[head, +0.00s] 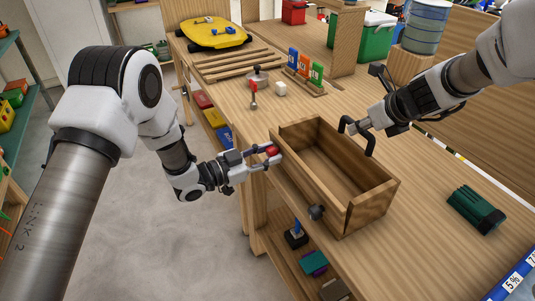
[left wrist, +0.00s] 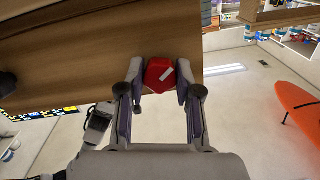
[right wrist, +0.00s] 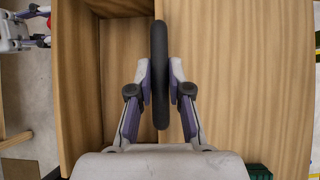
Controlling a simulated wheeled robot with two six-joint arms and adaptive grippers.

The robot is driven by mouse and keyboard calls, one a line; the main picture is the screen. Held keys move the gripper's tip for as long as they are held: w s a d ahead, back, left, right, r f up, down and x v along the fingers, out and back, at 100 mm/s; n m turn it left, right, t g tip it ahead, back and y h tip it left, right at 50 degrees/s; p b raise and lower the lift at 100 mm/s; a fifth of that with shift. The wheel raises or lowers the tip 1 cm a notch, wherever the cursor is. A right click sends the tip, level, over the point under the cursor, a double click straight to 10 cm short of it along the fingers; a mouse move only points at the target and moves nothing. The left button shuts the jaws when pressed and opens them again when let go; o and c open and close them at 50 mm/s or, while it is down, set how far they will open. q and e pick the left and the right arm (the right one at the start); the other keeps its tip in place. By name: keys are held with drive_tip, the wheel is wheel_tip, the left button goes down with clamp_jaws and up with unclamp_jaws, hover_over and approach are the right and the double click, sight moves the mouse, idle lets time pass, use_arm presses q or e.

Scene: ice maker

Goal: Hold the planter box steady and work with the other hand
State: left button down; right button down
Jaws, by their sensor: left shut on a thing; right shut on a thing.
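The planter box (head: 372,205) is an open, empty wooden box on the near edge of the workbench. My left gripper (head: 268,153) is shut on a small red piece (left wrist: 159,74) at the box's left side; I cannot tell whether that piece is fixed to the box. My right gripper (right wrist: 159,85) is shut on a black curved handle (head: 371,145) over the box's far right rim. Whether the handle touches the box is unclear. A dark round knob (head: 316,212) sits at the box's near left corner.
A dark green ribbed object (head: 475,209) lies right of the box. Shelves with items (head: 313,262) are under the bench. Bench surface right of the box is mostly clear.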

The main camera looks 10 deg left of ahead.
use_arm(q)
drive_tip(key=m+t, duration=0.1)
drive_tip(key=m, duration=0.2)
drive_tip(key=shift+f+m+y, duration=0.15)
drive_tip(key=shift+m+y, duration=0.15)
drive_tip(key=m+t, duration=0.1)
drive_tip(key=m, duration=0.2)
drive_tip(key=m+t, duration=0.1)
drive_tip(key=m, duration=0.3)
drive_tip(key=shift+s, duration=0.1)
drive_tip(key=m, duration=0.3)
drive_tip(key=shift+f+m+t, duration=0.1)
drive_tip(key=shift+m+t, duration=0.2)
drive_tip(key=shift+t, duration=0.1)
drive_tip(key=m+h, duration=0.1)
drive_tip(key=m, duration=0.3)
drive_tip(key=shift+m, duration=0.3)
drive_tip(key=m, duration=0.2)
drive_tip(key=m+h, duration=0.1)
drive_tip(key=m, duration=0.2)
drive_tip(key=shift+h, duration=0.3)
drive_tip(key=shift+m, duration=0.4)
